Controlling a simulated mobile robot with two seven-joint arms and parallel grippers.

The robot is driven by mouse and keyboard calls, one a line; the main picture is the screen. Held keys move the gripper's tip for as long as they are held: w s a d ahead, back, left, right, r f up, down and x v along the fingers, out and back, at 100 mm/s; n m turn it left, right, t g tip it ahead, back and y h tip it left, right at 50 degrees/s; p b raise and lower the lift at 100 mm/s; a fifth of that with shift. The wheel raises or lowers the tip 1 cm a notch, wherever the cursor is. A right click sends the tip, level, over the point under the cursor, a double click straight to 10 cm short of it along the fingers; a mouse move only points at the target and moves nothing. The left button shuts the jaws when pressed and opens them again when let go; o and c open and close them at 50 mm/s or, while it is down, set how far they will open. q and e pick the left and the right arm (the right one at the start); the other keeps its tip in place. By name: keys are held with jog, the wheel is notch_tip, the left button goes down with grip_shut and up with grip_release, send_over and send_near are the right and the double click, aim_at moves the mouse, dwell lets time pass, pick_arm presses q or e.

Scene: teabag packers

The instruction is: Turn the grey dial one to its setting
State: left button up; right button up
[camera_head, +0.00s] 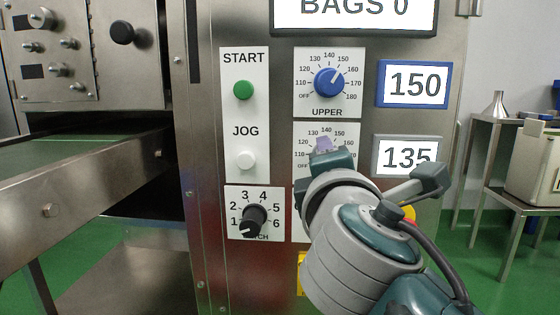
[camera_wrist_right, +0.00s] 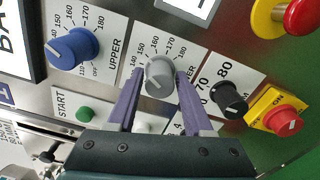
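The grey dial (camera_wrist_right: 160,78) shows in the right wrist view on a white panel with temperature marks around it. My right gripper (camera_head: 323,146) is in front of that panel. In the right wrist view its two purple fingers stand either side of the dial, apparently with small gaps. I cannot read the dial's pointer clearly. A grey-framed sign reading 135 (camera_head: 381,160) is to the right of the dial's panel, partly covered by my wrist. My left gripper is not in view.
Above is the blue UPPER dial (camera_head: 329,82) with a blue-framed 150 sign (camera_head: 414,84). To the left are the green START button (camera_head: 243,90), white JOG button (camera_head: 246,160) and black numbered knob (camera_head: 255,219). A red button (camera_wrist_right: 283,122) on yellow is near my gripper.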

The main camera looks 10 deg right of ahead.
jog(key=shift+o, duration=1.3)
jog(key=p+v, duration=0.3)
jog(key=v, duration=0.7)
jog(key=shift+r, duration=0.1)
